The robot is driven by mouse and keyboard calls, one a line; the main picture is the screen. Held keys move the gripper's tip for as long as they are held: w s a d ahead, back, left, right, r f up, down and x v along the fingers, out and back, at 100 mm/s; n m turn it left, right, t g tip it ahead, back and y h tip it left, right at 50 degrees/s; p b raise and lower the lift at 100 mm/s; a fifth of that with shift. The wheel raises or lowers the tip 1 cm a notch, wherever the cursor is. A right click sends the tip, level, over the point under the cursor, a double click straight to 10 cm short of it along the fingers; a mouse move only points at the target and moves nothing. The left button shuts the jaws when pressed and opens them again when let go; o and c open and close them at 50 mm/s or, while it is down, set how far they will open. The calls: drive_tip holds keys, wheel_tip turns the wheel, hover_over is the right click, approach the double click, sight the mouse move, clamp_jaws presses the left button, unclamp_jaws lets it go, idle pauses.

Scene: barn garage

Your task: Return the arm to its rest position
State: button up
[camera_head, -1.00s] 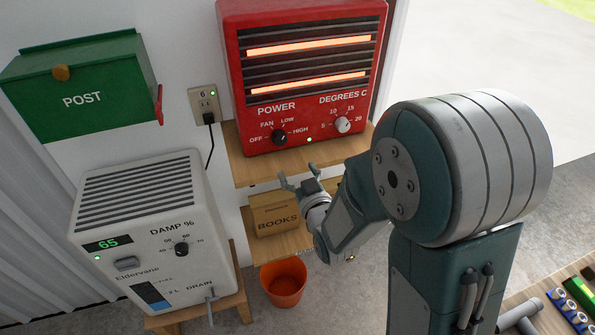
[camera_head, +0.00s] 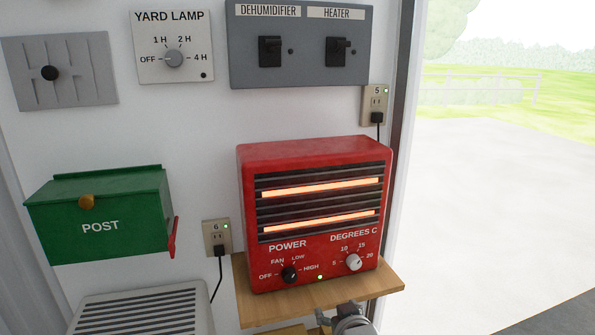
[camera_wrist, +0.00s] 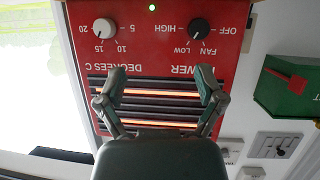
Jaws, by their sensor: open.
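My gripper (camera_head: 340,318) shows only in part at the bottom edge of the head view, in front of the wooden shelf below the red heater. In the wrist view its two fingers (camera_wrist: 153,85) are spread apart with nothing between them. The red heater (camera_head: 315,160) stands behind them, upside down in that view, with its bars glowing orange. The rest of my arm is out of the head view.
The heater stands on a wooden shelf (camera_head: 255,308). A green post box (camera_head: 100,215), a white dehumidifier (camera_head: 140,315), a yard lamp dial (camera_head: 173,47) and a grey switch panel (camera_head: 300,75) are around it. An open doorway lies at right.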

drive_tip(key=s+d+r+m+g+h, duration=0.1)
drive_tip(key=s+d+r+g, duration=0.1)
drive_tip(key=s, duration=0.5)
drive_tip(key=s+d+r+m+g, duration=0.1)
drive_tip(key=s+d+g, duration=0.2)
drive_tip(key=s, duration=0.4)
drive_tip(key=s+d+r+m+g+h, duration=0.1)
drive_tip(key=s+d+r+g, duration=0.1)
drive_tip(key=s, duration=0.5)
drive_tip(key=shift+d+r+g+h, duration=0.25)
drive_tip(key=shift+r+g+h, duration=0.05)
drive_tip(key=shift+r+g, duration=0.1)
